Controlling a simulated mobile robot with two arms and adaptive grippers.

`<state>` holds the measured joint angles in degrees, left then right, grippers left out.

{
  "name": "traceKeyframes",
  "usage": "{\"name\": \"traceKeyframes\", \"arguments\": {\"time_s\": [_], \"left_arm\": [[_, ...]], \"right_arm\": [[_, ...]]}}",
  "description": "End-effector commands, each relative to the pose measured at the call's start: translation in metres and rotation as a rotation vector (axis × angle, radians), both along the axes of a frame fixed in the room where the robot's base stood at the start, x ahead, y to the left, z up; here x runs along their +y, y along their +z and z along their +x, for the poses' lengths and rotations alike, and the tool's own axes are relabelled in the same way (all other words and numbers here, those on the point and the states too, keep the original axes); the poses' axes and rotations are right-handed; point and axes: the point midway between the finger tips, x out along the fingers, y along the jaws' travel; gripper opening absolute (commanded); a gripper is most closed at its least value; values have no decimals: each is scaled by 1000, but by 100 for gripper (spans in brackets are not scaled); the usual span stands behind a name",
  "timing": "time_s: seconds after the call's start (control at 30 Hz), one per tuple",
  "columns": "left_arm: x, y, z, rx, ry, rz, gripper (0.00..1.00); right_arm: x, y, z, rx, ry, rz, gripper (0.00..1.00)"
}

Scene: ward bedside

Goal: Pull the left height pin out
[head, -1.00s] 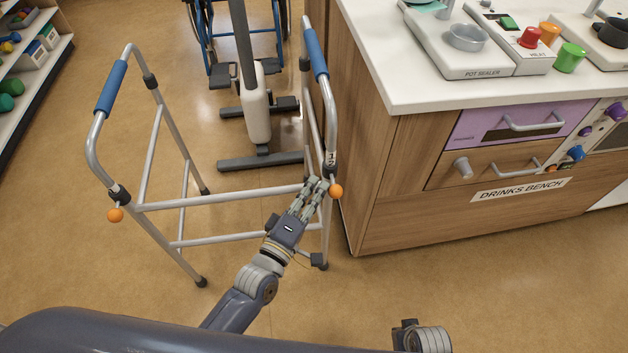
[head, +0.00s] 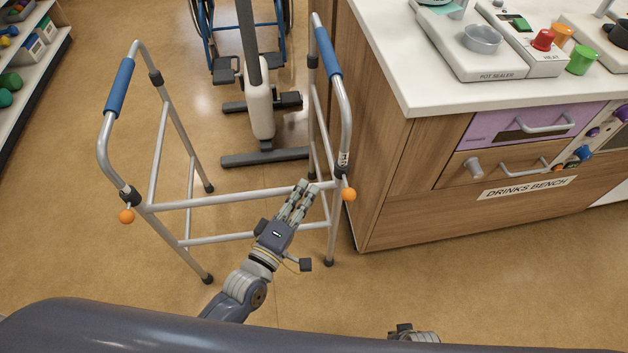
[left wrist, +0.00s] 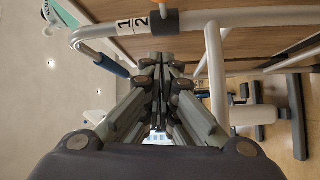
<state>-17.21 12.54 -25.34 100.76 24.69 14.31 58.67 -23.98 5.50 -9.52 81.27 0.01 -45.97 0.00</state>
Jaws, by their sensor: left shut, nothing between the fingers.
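A grey walking frame (head: 240,201) with blue handles stands on the floor in front of me. One orange ball-ended pin (head: 126,217) is at the foot of its left handle tube, and another orange pin (head: 348,194) is on the right one. Both are seated at dark collars. My left gripper (head: 307,184) is shut and empty, with its tips near the crossbar, left of the right-hand pin and apart from it. In the left wrist view its closed fingers (left wrist: 160,62) point towards a frame tube marked 1 and 2.
The drinks bench (head: 405,175) stands close to the right of the frame. Shelves (head: 45,55) are at far left. Floor left of the frame is clear.

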Motion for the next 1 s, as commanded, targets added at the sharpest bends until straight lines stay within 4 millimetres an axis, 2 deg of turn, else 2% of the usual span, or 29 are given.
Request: {"name": "traceKeyframes", "arguments": {"time_s": [0.1, 0.33, 1.0], "left_arm": [[9, 0, -25, -1, -2, -1, 0], [20, -1, -51, -4, -1, -3, 0], [22, -1, -55, -6, 0, -2, 0]], "right_arm": [[-2, -4, -5, 8, 1, -3, 0], [-2, -7, -6, 7, 1, -2, 0], [-2, -7, -8, 9, 1, -2, 0]]}}
